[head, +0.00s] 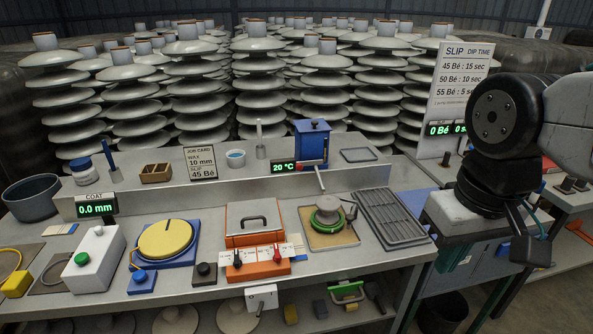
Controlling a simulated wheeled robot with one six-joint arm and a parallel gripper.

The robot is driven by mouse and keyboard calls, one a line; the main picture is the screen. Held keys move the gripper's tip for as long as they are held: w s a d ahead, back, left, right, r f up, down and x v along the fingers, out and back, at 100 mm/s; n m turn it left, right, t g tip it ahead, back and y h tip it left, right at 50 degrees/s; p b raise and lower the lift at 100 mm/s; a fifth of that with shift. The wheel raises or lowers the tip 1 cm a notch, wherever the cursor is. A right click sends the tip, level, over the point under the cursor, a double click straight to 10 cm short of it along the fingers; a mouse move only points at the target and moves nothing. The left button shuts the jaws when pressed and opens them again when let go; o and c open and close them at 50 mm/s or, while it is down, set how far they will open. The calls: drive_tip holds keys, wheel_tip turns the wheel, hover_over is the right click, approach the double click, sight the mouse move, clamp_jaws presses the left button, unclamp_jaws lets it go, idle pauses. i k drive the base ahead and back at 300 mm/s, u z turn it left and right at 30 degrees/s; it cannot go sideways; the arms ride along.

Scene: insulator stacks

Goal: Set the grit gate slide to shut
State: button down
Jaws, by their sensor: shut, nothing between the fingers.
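No label reading "grit gate" is legible. My gripper (530,253) hangs at the right, shut and empty, well apart from both, beyond the bench's right end.
A round green-and-grey fixture (328,212) and a ribbed grey tray (389,217) stand on the bench between the orange unit and my arm. A yellow disc (165,239) on a blue base lies left. Insulator stacks (327,80) fill the background. A slip sign (460,77) stands behind my arm.

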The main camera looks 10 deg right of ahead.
sight(299, 165)
drive_tip(key=z, duration=0.2)
drive_tip(key=k, duration=0.25)
drive_tip(key=u, duration=0.7)
drive_tip(key=i, duration=1.2)
drive_tip(key=z, duration=0.45)
